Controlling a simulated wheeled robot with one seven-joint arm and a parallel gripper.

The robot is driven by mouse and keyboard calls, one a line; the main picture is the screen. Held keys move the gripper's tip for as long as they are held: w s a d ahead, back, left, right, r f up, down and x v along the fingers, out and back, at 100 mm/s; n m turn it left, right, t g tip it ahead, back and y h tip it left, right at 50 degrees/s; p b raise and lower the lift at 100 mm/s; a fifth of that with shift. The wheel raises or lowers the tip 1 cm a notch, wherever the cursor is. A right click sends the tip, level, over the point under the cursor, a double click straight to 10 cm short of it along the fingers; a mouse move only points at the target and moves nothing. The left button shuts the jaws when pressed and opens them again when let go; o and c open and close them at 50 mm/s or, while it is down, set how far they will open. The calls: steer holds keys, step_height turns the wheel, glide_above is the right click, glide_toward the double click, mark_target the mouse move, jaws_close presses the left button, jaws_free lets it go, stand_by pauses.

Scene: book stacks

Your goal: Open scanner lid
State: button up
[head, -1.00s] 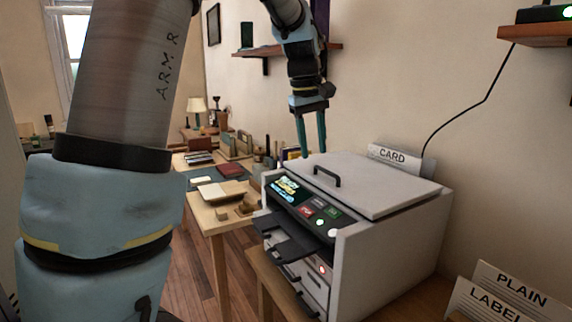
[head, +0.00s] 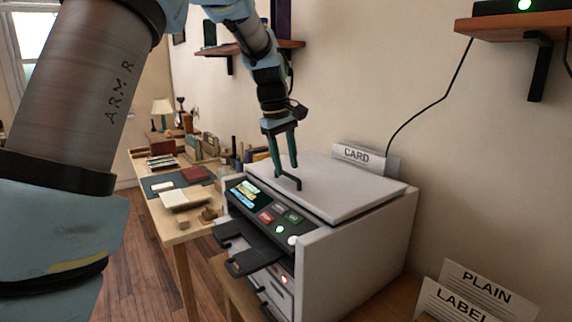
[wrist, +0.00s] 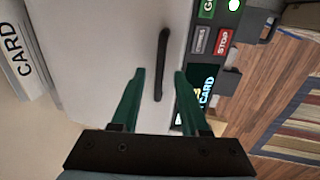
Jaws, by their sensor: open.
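The scanner (head: 355,248) is a light grey box with a closed flat lid (head: 345,188) on top. A dark bar handle (head: 290,182) stands on the lid near its front edge, and it also shows in the wrist view (wrist: 162,62). My gripper (head: 286,172) points down over the lid at the handle, its fingers partly covering it. In the wrist view my gripper (wrist: 159,76) has its green fingers apart, with the near end of the handle between them. I cannot tell whether a finger touches the handle.
The front panel (head: 262,208) has a small screen and coloured buttons, with dark trays (head: 250,252) jutting out below. A CARD sign (head: 357,156) stands behind the lid. PLAIN and LABEL signs (head: 475,290) stand at the lower right. A wall shelf (head: 525,30) hangs above.

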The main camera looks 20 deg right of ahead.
steer(key=shift+d+f, duration=0.1)
steer(key=shift+f, duration=0.6)
jaws_close()
stand_by(1.0)
